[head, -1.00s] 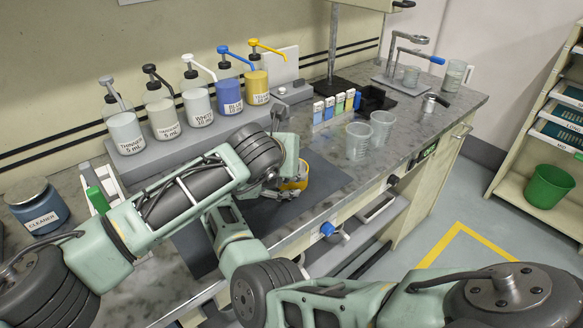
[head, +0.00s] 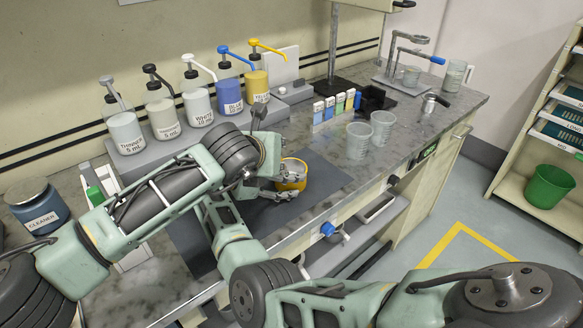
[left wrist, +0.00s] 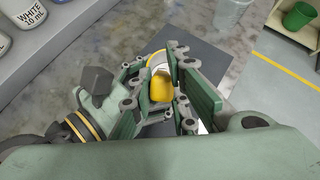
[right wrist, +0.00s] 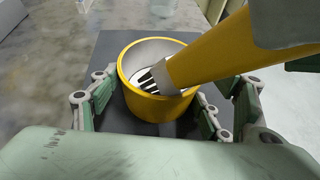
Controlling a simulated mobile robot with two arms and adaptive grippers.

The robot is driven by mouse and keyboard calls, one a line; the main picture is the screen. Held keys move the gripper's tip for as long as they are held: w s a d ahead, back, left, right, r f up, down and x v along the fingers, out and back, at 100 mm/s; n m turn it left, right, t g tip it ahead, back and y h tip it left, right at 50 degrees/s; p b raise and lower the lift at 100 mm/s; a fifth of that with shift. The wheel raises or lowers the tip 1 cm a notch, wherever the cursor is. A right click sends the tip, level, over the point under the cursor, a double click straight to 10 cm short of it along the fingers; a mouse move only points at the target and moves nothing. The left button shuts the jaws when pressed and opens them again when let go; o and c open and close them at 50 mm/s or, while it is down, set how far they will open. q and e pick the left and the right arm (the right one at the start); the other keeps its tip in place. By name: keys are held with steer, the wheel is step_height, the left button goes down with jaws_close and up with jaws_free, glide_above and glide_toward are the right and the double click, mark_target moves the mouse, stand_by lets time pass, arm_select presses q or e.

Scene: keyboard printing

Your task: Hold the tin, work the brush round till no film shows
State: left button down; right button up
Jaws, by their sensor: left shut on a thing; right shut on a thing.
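The yellow tin (head: 292,174) stands upright on the dark mat (head: 325,178). In the right wrist view the tin (right wrist: 150,104) sits between the fingers of my right gripper (right wrist: 150,92), which is shut on it. My left gripper (left wrist: 165,85) is shut on the brush, whose thick yellow handle (left wrist: 161,90) shows between its fingers. In the right wrist view the brush (right wrist: 205,60) slants in from the upper right, its dark bristles inside the tin. White shows on the tin's floor around the bristles; I cannot tell whether it is film. The wall inside looks grey.
Pump bottles, such as the blue one (head: 229,96), stand on a grey stand behind. Two clear cups (head: 358,140) are to the right of the mat. A cleaner jar (head: 37,205) is at the left. The mat's right part is clear.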

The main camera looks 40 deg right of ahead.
steer(key=shift+d+r, duration=0.1)
steer(key=shift+d, duration=0.2)
steer(key=shift+w+a, duration=0.1)
arm_select(q)
steer(key=s+r, duration=0.6)
steer(key=shift+a, duration=0.2)
stand_by(0.4)
steer(key=shift+r, duration=0.1)
step_height(320, 180, up, 4)
steer(key=shift+f, duration=0.1)
stand_by(0.7)
steer(key=shift+w, duration=0.1)
stand_by(0.4)
